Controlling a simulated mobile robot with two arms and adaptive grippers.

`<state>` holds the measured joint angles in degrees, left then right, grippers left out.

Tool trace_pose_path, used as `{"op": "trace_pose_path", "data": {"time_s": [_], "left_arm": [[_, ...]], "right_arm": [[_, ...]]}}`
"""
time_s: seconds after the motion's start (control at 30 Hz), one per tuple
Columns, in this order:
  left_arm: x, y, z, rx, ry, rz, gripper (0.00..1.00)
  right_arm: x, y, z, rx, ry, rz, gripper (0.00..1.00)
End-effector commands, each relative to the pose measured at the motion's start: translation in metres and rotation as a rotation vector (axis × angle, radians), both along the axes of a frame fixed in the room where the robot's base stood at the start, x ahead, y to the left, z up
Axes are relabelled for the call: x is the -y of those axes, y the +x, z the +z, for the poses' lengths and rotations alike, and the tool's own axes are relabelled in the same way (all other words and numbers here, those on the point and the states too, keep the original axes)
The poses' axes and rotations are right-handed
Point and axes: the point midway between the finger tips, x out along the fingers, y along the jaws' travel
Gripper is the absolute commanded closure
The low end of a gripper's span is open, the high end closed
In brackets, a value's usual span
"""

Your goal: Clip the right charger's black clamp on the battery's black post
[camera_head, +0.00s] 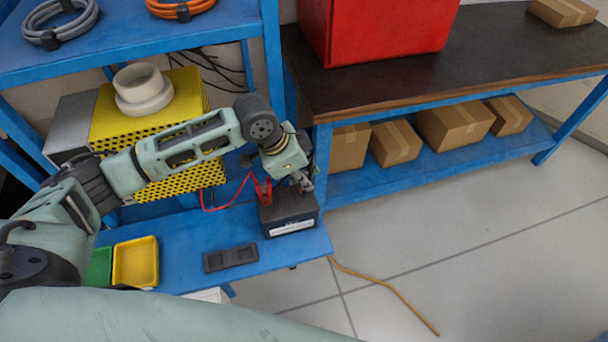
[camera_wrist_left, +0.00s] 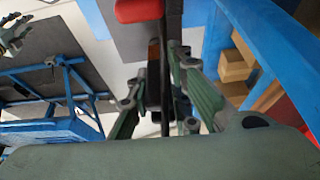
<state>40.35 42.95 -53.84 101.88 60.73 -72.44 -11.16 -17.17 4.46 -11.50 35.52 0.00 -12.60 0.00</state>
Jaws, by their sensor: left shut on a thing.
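The dark battery (camera_head: 290,218) with a white label stands on the blue bench near its right corner. A red clamp (camera_head: 263,192) sits upright at the battery's top left, with a red cable running left. My left gripper (camera_head: 302,182) is over the battery's right part. In the left wrist view my left gripper (camera_wrist_left: 163,98) is shut on a narrow black thing (camera_wrist_left: 154,75), which looks like the black clamp. The battery's black post is hidden, so I cannot tell whether the clamp touches it. A pale claw (camera_wrist_left: 14,36) at the wrist view's upper left looks like my right gripper; its fingers are unclear.
A yellow perforated charger (camera_head: 180,185) stands behind my left arm. A yellow tray (camera_head: 136,262), a green tray (camera_head: 98,268) and a flat dark holder (camera_head: 231,258) lie on the bench (camera_head: 190,225). A dark-topped table (camera_head: 400,80) stands behind right.

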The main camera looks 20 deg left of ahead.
Motion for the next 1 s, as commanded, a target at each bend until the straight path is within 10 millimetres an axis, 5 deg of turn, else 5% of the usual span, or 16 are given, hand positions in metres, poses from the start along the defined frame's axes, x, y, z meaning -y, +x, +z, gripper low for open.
{"op": "trace_pose_path", "data": {"time_s": [1.0], "left_arm": [[0.0,0.0,-0.009,0.001,-0.001,0.0,1.0]], "right_arm": [[0.003,0.0,0.001,0.0,-0.004,0.0,0.6]]}}
